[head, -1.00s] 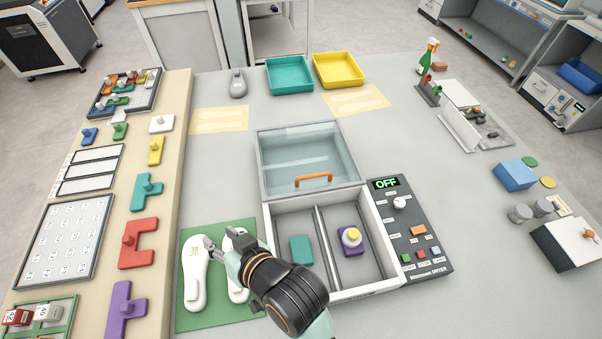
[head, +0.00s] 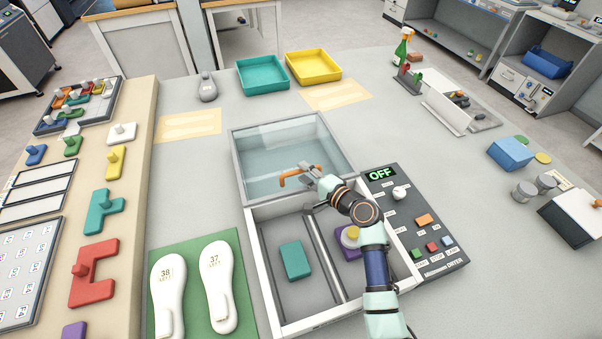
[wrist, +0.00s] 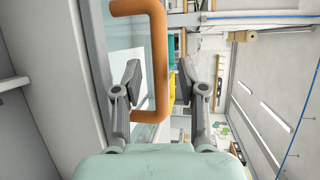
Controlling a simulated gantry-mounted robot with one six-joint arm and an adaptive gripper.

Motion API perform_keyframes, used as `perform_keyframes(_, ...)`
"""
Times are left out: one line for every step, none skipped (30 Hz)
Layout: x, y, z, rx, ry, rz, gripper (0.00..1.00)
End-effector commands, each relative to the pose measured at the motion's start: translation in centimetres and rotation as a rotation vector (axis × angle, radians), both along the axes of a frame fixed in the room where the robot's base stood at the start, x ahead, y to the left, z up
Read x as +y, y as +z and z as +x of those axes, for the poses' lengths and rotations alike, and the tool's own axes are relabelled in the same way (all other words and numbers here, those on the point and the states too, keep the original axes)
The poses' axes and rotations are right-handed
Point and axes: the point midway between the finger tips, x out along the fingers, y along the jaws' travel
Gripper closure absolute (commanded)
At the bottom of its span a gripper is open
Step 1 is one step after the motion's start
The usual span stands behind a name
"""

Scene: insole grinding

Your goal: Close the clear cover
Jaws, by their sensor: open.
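The clear cover (head: 285,150) of the dryer box is a glass pane in a grey frame, open at the back of the box. Its orange handle (head: 297,177) is on the edge nearest the box opening. My gripper (head: 314,177) is at the right end of the handle. In the wrist view the handle (wrist: 157,60) passes between the two open fingers of my gripper (wrist: 168,90), closer to the left finger. Whether a finger touches it I cannot tell. The box (head: 262,285) has two compartments, both uncovered.
A teal block (head: 295,261) lies in the left compartment. A purple block (head: 346,250) with a yellow knob is in the right one, partly hidden by my arm. The control panel (head: 433,268) reads OFF. Two insoles (head: 168,295) lie on a green mat (head: 203,250) to the left.

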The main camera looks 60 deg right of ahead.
Motion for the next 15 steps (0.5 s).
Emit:
perform_keyframes(-0.3,-0.3,0.7,0.0,0.0,0.0,0.59)
perform_keyframes(-0.4,-0.3,1.0,-0.001,0.0,-0.001,0.59)
perform_keyframes(-0.5,-0.4,1.4,0.0,0.001,0.0,0.59)
perform_keyframes(-0.6,-0.4,1.6,0.0,0.001,0.0,0.59)
perform_keyframes(-0.7,-0.4,1.7,0.0,0.001,-0.001,0.59)
perform_keyframes(-0.7,-0.4,1.8,0.0,0.0,-0.001,0.59)
perform_keyframes(-0.8,-0.4,1.9,0.0,0.0,-0.001,0.59)
perform_keyframes(-0.8,-0.4,1.9,0.0,0.0,-0.001,0.59)
perform_keyframes(-0.8,-0.4,1.9,0.0,0.0,-0.001,0.59)
perform_keyframes(-0.8,-0.3,1.9,0.0,0.0,-0.001,0.59)
perform_keyframes(-0.8,-0.3,1.9,0.0,0.0,-0.001,0.59)
perform_keyframes(-0.8,-0.3,1.9,0.0,0.0,-0.001,0.59)
perform_keyframes(-0.8,-0.3,1.8,0.0,0.0,-0.001,0.6)
perform_keyframes(-0.8,-0.4,1.9,0.0,0.0,-0.001,0.65)
perform_keyframes(-0.8,-0.4,1.9,0.0,0.0,-0.001,0.72)
